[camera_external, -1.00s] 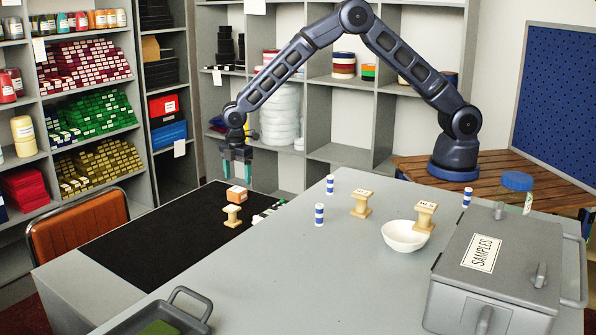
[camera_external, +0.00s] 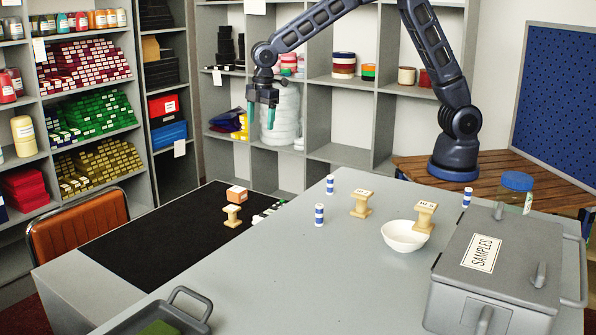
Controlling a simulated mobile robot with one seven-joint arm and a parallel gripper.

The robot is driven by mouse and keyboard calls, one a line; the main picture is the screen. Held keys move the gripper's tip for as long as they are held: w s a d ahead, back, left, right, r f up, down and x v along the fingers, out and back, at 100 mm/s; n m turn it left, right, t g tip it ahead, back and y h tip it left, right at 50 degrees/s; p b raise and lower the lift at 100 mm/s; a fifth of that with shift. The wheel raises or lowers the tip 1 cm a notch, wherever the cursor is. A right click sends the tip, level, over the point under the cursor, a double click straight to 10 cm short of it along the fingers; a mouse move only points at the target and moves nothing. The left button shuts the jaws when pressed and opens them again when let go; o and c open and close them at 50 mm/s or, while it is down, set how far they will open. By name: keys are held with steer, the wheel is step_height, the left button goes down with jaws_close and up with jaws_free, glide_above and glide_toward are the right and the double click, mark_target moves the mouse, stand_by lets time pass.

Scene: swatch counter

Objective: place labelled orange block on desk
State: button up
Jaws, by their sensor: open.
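The orange block (camera_external: 236,195) with a white label on top sits on the black mat (camera_external: 150,240), behind a small wooden spool. The grey desk (camera_external: 300,280) stretches to the right and front of the mat. My gripper (camera_external: 261,118) is open and empty, pointing down. It is well above the block and the desk, a little to the right of the block in the picture, in front of the back shelves.
Wooden spools (camera_external: 361,204), striped blue-and-white cylinders (camera_external: 319,215) and a white bowl (camera_external: 405,236) stand on the desk. A grey SAMPLES box (camera_external: 495,262) fills the right; a grey tray (camera_external: 150,318) is at the front. The desk's middle is clear.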

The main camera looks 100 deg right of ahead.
steer(key=s+a+r+m+t, duration=0.1)
steer(key=s+a+r+m, duration=0.1)
steer(key=s+r, duration=0.8)
steer(key=s+a+r+m+t, duration=0.1)
steer(key=s+r, duration=0.5)
steer(key=s, duration=0.8)
steer(key=s+a+f+m+t, duration=0.1)
steer(key=s+m, duration=0.3)
steer(key=s, duration=2)
steer(key=shift+a+f+t, duration=0.15)
steer(key=shift+a+t, duration=0.15)
